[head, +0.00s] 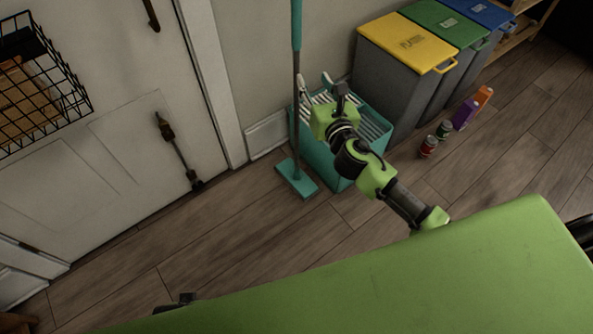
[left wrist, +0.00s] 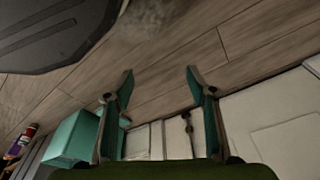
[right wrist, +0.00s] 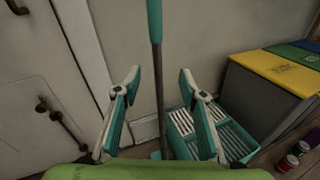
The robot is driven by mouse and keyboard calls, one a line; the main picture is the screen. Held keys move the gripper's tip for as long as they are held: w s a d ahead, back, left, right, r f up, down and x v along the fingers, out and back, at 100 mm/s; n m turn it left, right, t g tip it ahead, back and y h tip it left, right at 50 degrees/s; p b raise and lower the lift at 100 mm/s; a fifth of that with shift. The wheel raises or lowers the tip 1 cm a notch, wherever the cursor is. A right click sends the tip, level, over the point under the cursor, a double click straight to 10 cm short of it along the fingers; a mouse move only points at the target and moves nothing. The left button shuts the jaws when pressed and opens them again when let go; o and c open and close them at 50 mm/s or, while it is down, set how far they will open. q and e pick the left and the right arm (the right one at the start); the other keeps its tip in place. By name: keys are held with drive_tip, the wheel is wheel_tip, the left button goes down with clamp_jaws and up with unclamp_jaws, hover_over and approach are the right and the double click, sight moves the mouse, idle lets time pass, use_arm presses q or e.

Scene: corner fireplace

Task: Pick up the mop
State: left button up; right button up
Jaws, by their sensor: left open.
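The mop (head: 296,110) stands upright by the wall, with a teal upper handle, a dark lower pole and a flat teal head (head: 298,181) on the floor. In the head view my right gripper (head: 314,82) is close beside the pole. In the right wrist view my right gripper (right wrist: 159,78) is open, and the mop pole (right wrist: 158,90) shows between its fingers; I cannot tell whether it is within them or beyond. The mop's head is mostly hidden there. My left gripper (left wrist: 160,72) is open and empty, pointing over the floor.
A teal slatted bucket (head: 341,172) stands right of the mop. Bins with yellow (head: 405,42), green and blue lids line the wall. Cans (head: 428,146) and bottles (head: 466,113) stand on the floor. A wire basket (head: 40,80) hangs on the white door (head: 110,130) at left.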

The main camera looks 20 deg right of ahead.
sight(298, 44)
drive_tip(key=shift+n+t, duration=0.4)
drive_tip(key=shift+n, duration=0.4)
drive_tip(key=w+r, duration=0.1)
drive_tip(key=w, duration=0.1)
drive_tip(key=w+r+b, duration=0.1)
drive_tip(key=w, duration=0.2)
drive_tip(key=w+r, duration=0.1)
drive_tip(key=w, duration=0.2)
drive_tip(key=shift+w+a, duration=0.1)
drive_tip(key=shift+a, duration=0.2)
drive_tip(key=w+b, duration=0.1)
drive_tip(key=w, duration=0.4)
drive_tip(key=shift+d+r+b, duration=0.1)
drive_tip(key=shift+b, duration=0.2)
drive_tip(key=shift+w, duration=0.4)
clamp_jaws()
use_arm(q)
wheel_tip(298, 44, up, 10)
drive_tip(key=w, duration=0.2)
drive_tip(key=shift+f+t, duration=0.15)
drive_tip(key=shift+t, duration=0.15)
use_arm(e)
drive_tip(key=shift+r, duration=0.15)
